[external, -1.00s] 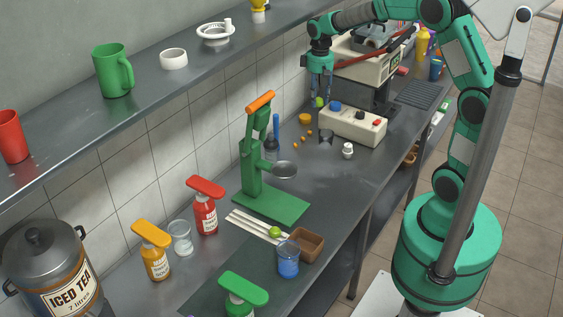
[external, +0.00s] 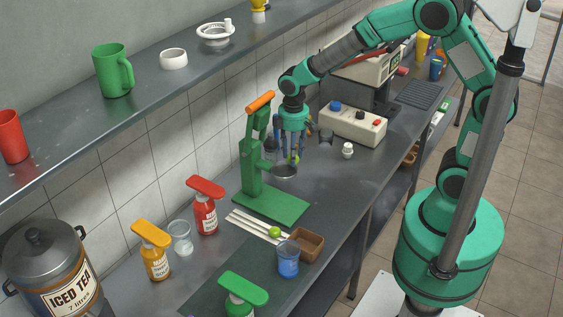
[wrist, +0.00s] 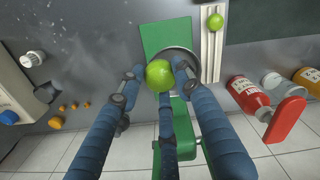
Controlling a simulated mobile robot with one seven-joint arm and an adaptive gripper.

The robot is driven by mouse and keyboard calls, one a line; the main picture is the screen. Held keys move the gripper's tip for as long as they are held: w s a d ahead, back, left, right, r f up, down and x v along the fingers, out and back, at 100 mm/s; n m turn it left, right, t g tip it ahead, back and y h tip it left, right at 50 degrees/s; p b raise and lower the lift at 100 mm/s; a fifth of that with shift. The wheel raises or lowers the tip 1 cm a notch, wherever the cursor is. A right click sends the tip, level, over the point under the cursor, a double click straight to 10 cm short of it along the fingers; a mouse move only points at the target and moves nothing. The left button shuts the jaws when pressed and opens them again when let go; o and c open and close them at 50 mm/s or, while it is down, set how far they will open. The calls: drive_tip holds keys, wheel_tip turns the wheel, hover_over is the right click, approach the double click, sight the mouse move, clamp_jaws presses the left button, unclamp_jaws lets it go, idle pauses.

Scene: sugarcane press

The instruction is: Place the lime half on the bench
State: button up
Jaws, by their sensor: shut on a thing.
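My gripper (external: 293,155) has dark blue fingers shut on a round green lime half (wrist: 159,75). Its cut face does not show in the wrist view. In the external view the fingers mostly hide it. The gripper points down over or near the steel cup (external: 284,171) of the green press; I cannot tell the height or whether it touches. The grey bench (external: 335,190) runs beneath. Another green lime (external: 275,232) rests by the pale sticks, and it also shows in the wrist view (wrist: 215,22).
The green press (external: 250,170) with its orange handle stands left of my gripper. A control box (external: 352,126) and a small white knob (external: 347,150) are to the right. A brown tray (external: 306,246) and a blue cup (external: 288,260) stand nearer.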

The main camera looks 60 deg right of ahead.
drive_tip(key=s+a+f+n, duration=0.3)
drive_tip(key=s+a, duration=0.2)
drive_tip(key=a, duration=0.2)
drive_tip(key=w+a+f+b, duration=0.7)
drive_tip(key=w+a+b, duration=0.1)
drive_tip(key=w, duration=0.2)
drive_tip(key=shift+a+f+m, duration=0.3)
drive_tip(key=shift+f, duration=0.1)
drive_tip(key=shift+f+b, duration=0.6)
drive_tip(key=shift+f, duration=1.9)
drive_tip(key=shift+f+b, duration=0.7)
drive_tip(key=shift+f, duration=1.8)
drive_tip(key=shift+f, duration=0.4)
